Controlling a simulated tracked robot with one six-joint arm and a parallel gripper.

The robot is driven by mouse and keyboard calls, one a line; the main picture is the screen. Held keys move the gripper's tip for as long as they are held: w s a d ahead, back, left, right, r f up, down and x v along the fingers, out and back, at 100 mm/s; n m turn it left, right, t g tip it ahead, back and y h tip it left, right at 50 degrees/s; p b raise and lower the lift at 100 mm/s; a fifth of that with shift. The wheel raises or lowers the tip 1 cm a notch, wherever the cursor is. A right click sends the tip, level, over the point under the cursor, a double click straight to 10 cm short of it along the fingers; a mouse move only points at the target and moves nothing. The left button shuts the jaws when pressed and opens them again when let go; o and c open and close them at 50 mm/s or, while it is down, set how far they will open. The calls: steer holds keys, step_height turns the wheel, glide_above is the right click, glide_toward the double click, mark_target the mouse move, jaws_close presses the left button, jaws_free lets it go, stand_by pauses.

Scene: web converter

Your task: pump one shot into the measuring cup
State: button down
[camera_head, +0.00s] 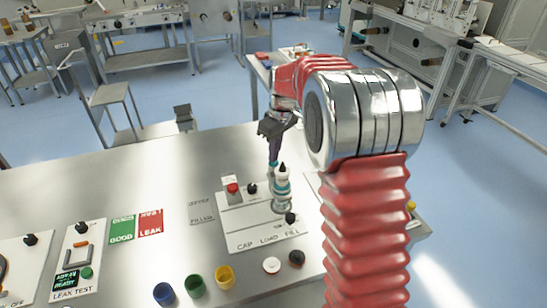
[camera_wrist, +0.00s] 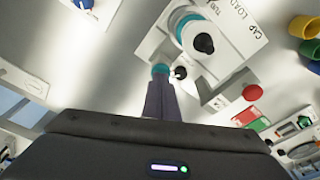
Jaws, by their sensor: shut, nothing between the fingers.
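A white upright dispenser (camera_head: 281,186) with a teal band and a dark top stands on a white plate labelled "CAP LOAD FILL" (camera_head: 262,240). In the wrist view its white body with a teal ring (camera_wrist: 186,18) appears near the top, beside a black knob (camera_wrist: 204,43). My gripper (camera_head: 273,162) points down just behind and left of the dispenser, with its fingers shut and empty. The closed fingers (camera_wrist: 160,78) also show in the wrist view. I cannot tell whether they touch anything. No cup is clearly identifiable as the measuring cup.
Blue (camera_head: 164,293), green (camera_head: 195,286) and yellow (camera_head: 225,277) cups stand near the front edge. Green and red cards (camera_head: 136,226) lie left. The table between is clear.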

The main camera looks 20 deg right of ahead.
steer(key=shift+r, duration=1.2)
steer(key=shift+r, duration=0.1)
steer(key=shift+r, duration=2.9)
